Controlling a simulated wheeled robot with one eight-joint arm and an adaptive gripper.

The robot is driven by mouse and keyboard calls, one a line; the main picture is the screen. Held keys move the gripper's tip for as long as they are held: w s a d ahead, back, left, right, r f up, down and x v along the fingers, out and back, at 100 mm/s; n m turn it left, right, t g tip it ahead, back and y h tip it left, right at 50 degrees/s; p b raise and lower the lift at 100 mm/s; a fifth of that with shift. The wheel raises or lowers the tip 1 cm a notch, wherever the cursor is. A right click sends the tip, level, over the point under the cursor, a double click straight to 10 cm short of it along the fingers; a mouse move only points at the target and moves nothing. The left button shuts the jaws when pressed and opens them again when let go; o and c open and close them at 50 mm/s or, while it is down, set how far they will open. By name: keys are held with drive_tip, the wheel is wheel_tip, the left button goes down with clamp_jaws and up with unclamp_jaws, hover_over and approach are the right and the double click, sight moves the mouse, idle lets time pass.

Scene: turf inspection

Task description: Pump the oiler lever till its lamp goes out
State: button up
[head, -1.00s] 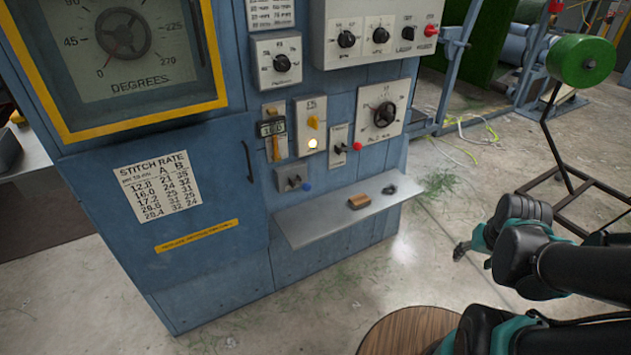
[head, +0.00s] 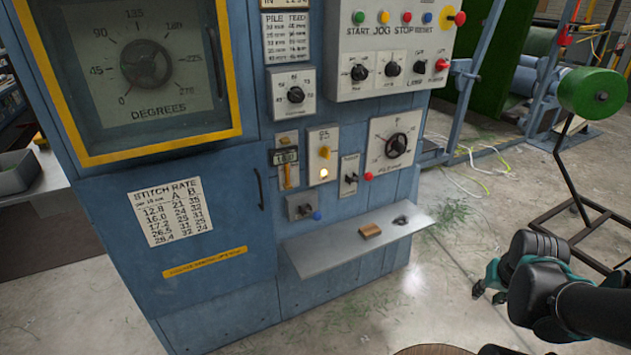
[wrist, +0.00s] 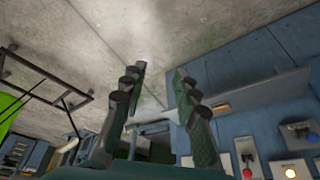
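A pale plate (head: 323,155) on the blue cabinet carries a yellow lever (head: 324,152) above a round lamp (head: 324,173), which glows warm white. Its lettering is too small to read, but this looks like the oiler. The glowing lamp also shows at the lower right of the wrist view (wrist: 290,171). My gripper (head: 488,287) is at the right of the head view, well away from the panel and lower than the lever. In the wrist view its two fingers (wrist: 160,78) stand apart with nothing between them.
A grey shelf (head: 350,245) juts out below the controls, holding a brown block (head: 370,230) and a small dark item. A counter with an orange handle (head: 287,172) sits left of the plate. A stand with a green roll (head: 592,93) is at right.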

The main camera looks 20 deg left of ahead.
clamp_jaws()
idle(1.1)
